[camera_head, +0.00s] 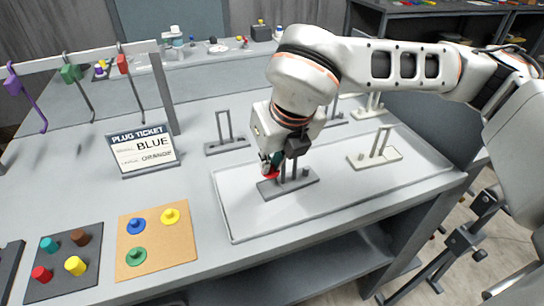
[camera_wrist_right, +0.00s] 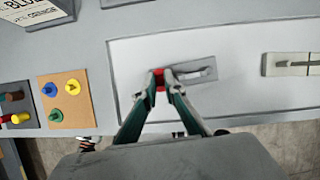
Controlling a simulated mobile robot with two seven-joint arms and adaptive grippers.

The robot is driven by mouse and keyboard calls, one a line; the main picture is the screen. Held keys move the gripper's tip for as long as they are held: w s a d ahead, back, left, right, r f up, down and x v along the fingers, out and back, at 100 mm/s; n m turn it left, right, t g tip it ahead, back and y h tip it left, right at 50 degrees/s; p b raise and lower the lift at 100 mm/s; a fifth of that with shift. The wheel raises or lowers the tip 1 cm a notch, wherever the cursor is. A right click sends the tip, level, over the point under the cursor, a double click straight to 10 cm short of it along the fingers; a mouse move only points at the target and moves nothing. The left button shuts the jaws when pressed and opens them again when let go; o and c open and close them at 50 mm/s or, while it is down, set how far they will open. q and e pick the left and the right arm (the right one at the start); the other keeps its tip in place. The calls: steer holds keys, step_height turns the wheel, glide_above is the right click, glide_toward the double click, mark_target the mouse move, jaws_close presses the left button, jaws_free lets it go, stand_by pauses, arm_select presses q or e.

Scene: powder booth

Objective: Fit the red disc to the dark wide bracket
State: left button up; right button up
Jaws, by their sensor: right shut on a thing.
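The red disc (camera_head: 271,176) is between the fingertips of my right gripper (camera_head: 270,168). In the right wrist view the red disc (camera_wrist_right: 159,78) shows between the two green-sided fingers of the gripper (camera_wrist_right: 162,82). The dark bracket (camera_head: 300,186), a flat grey base with uprights, stands on the white mat below. The gripper and the disc are at its left end in both views, and the bracket (camera_wrist_right: 207,72) runs to the right in the wrist view. The fingers hide part of the bracket, and I cannot tell whether the disc touches it. My left gripper is not in view.
A pale bracket (camera_head: 388,157) stands on the right of the white mat (camera_head: 240,215). Another dark bracket (camera_head: 227,146) stands behind it. A cork board (camera_head: 180,245) with coloured plugs, a dark peg board (camera_head: 85,285) and a ticket sign (camera_head: 142,152) are at left.

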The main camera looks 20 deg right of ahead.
mark_target(273, 174)
steer(key=shift+s+f, duration=0.1)
steer(key=shift+f, duration=0.4)
steer(key=shift+f+b, duration=0.85)
steer(key=shift+f, duration=0.55)
steer(key=shift+r, duration=0.15)
steer(key=shift+f, duration=0.3)
steer(key=o, duration=0.8)
